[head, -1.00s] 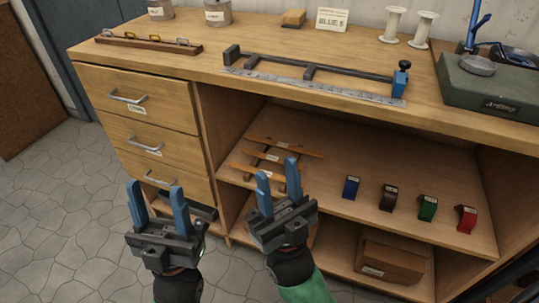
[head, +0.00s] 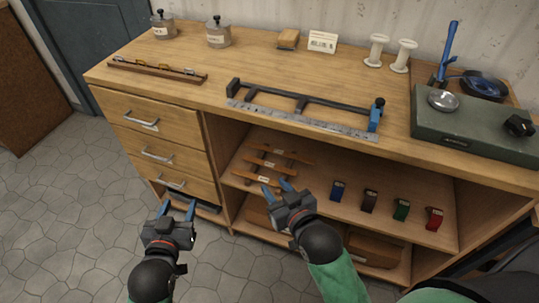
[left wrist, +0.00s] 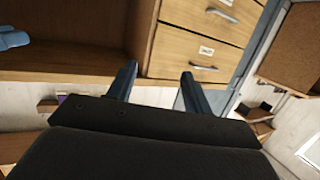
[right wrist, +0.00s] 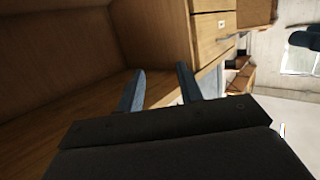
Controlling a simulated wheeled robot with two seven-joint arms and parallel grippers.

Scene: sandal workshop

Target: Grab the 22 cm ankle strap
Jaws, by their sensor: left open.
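Several tan straps with small white labels lie in a group at the left of the open shelf, one of them the front strap (head: 250,177). The labels are too small to read, so I cannot tell which is the 22 cm ankle strap. My right gripper (head: 276,188) is open and empty, its fingers pointing toward the cabinet just in front of the straps in the head view. My left gripper (head: 176,208) is open and empty, low in front of the drawers. Neither wrist view clearly shows the straps.
The shelf (head: 318,182) also holds blue (head: 337,191), brown (head: 369,201), green (head: 401,210) and red (head: 434,218) pieces at right. Drawers (head: 150,133) stand left of the opening. A ruler fixture (head: 300,120) lies on the worktop above. Boxes sit on the lower shelf.

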